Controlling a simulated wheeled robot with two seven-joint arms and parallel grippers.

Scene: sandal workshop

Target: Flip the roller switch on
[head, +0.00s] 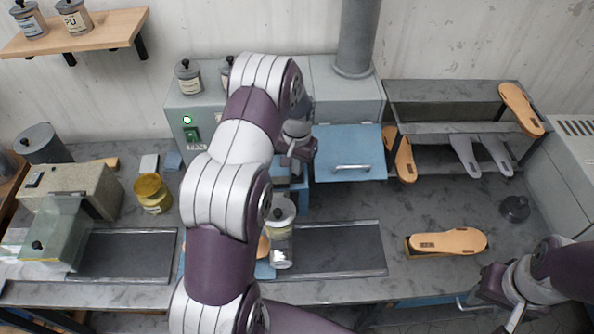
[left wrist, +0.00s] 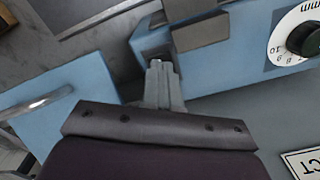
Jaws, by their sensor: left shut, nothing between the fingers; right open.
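My left gripper (head: 293,168) is over the blue roller machine (head: 304,199) in the middle of the bench. It is shut and empty. In the left wrist view its fingertips (left wrist: 160,66) are at a dark recessed spot on the machine's blue housing (left wrist: 232,40); I cannot tell whether they touch it. No roller switch can be made out clearly; the fingers and arm cover that area. My right gripper (head: 512,298) is open and empty at the lower right.
A numbered dial (left wrist: 305,38) sits on the blue housing. A green-lit fan switch (head: 192,133) is on the grey cabinet. A blue door with a handle (head: 350,158) is right of the gripper. A sole (head: 448,241) lies on the right.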

